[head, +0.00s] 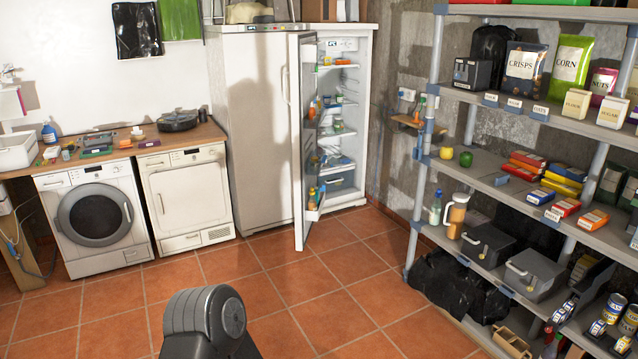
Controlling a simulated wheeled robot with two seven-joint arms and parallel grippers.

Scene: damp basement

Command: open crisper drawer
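A tall white fridge (255,120) stands against the back wall. Its right-hand door (302,140) is swung open toward me, seen nearly edge-on, with items in its shelves. The lit interior shows shelves with food, and at the bottom a clear bluish crisper drawer (340,182). The door partly hides the left side of the interior, and how far the drawer stands in or out is too small to tell. Neither of my grippers is in view; only a dark grey link of my arm shows at the bottom centre.
A washing machine (94,218) and a dryer (186,196) stand left of the fridge under a wooden worktop. A loaded metal shelf rack (425,130) fills the right side, with black bags (450,285) low down. The tiled floor (300,280) before the fridge is clear.

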